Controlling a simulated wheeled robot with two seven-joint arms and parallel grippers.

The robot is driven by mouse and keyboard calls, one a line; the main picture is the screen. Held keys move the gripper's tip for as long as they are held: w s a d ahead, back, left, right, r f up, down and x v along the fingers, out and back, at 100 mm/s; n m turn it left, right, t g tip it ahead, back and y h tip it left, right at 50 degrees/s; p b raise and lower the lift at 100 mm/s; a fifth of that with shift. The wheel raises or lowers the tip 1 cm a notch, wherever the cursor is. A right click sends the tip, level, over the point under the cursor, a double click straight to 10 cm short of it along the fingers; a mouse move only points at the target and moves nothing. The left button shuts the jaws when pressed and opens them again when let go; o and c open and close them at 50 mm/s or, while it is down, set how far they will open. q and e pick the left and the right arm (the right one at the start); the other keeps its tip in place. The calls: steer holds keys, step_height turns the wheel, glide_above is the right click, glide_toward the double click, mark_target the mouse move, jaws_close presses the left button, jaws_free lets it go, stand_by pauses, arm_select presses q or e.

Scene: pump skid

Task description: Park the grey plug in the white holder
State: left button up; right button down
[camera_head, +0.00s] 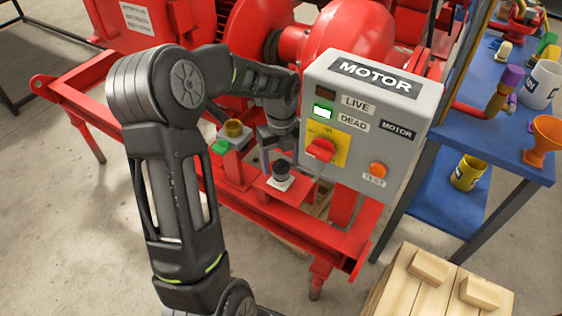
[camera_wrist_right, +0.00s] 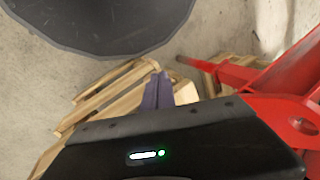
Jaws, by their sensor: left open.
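A dark grey, plug-like piece (camera_head: 282,168) stands upright on a small pale base (camera_head: 279,183) on a red bracket of the skid. I cannot tell whether this is the grey plug. A white cup-shaped holder (camera_head: 541,86) with a dark label stands on the blue bench at the far right. My left gripper (camera_head: 264,157) is open, pointing down just left of the dark grey piece. I see nothing between its fingers. My right gripper (camera_wrist_right: 157,90) shows only in the right wrist view, with its purple-grey fingers close together and nothing visible between them.
The grey motor box (camera_head: 372,110) stands close right of my left gripper. A brass knob (camera_head: 233,128) and green block (camera_head: 221,147) sit to its left. The blue bench (camera_head: 500,145) carries an orange cup (camera_head: 546,135); a yellow cup (camera_head: 467,173) stands lower. A wooden crate (camera_head: 420,292) is in front.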

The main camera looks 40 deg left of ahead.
arm_select(q)
step_height(320, 180, up, 7)
steer(key=shift+r, duration=0.15)
stand_by(1.0)
